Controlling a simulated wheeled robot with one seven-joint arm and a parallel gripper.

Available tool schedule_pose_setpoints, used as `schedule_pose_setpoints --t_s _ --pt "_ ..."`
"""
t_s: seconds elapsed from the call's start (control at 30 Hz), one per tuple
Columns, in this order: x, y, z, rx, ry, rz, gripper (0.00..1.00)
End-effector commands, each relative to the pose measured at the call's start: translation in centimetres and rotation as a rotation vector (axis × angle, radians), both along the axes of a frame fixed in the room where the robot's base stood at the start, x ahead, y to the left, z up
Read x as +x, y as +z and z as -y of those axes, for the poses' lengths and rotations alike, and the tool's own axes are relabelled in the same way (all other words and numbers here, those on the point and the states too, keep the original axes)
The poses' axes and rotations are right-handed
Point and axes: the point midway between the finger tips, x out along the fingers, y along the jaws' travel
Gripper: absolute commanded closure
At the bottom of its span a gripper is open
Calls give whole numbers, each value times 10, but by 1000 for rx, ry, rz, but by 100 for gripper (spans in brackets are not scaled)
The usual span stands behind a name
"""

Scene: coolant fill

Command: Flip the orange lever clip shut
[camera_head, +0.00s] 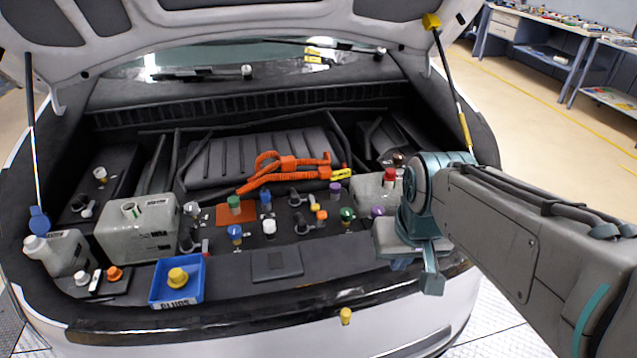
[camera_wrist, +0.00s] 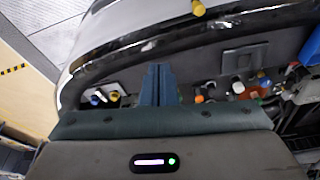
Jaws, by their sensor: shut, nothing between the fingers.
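Which orange part is the lever clip is not clear. Thick orange cables with an orange connector block (camera_head: 288,163) lie across the middle of the engine bay. A small orange piece (camera_head: 321,215) sits among the caps right of centre, left of my gripper. Whether any lever is raised is too small to tell. My gripper (camera_head: 432,284) hangs at the right front of the bay, fingers pointing down. In the wrist view its two blue-grey fingers (camera_wrist: 158,84) are together with nothing between them. The arm and gripper hide part of the bay's right side.
A blue tray (camera_head: 162,299) with a yellow cap stands at the front left edge. A grey reservoir (camera_head: 115,235) stands behind it. Several coloured caps crowd the middle. A raised hood and a prop strut (camera_head: 450,85) stand above and behind the arm.

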Motion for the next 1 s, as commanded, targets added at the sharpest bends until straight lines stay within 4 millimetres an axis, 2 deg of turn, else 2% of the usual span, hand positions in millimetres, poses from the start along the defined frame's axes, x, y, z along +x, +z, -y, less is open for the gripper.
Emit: schedule_pose_setpoints --t_s 0.1,0.3,0.47,0.6,0.8,1.0 --pt "45 19 -10 3 25 -16 100" --pt "124 35 -32 4 65 -39 100" --pt "186 34 -55 1 99 -55 100" --pt "236 25 -78 -2 128 -69 100" --pt "287 4 -107 -9 162 -84 100" --pt "309 -9 -121 -13 177 -89 100"
